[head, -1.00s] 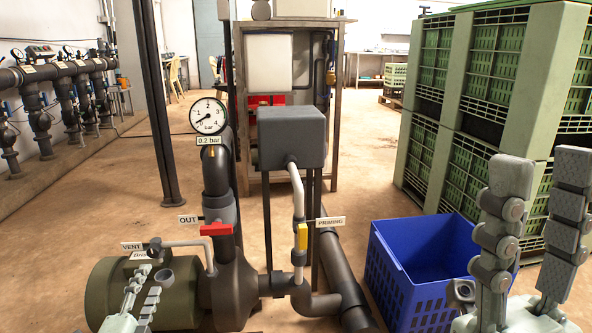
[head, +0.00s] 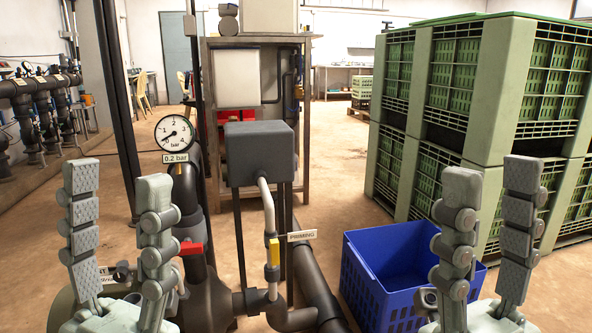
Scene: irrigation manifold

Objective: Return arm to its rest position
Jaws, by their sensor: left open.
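My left gripper (head: 120,185) stands upright at the lower left with its two fingers apart and nothing between them. It is in front of the pump body (head: 62,310), hiding most of it and the vent area. My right gripper (head: 491,180) stands upright at the lower right, fingers apart and empty, in front of the blue crate's right side and the green bins. The red valve handle (head: 191,248) on the outlet pipe shows just right of my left gripper, partly covered. The yellow handle (head: 274,251) on the priming pipe lies along the pipe.
A gauge (head: 174,133) labelled 0.2 bar tops the outlet pipe. A grey box (head: 259,153) stands on posts at the centre. The blue crate (head: 365,288) sits on the floor, and tall green bins (head: 465,90) stand behind it. Open floor (head: 335,190) lies beyond.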

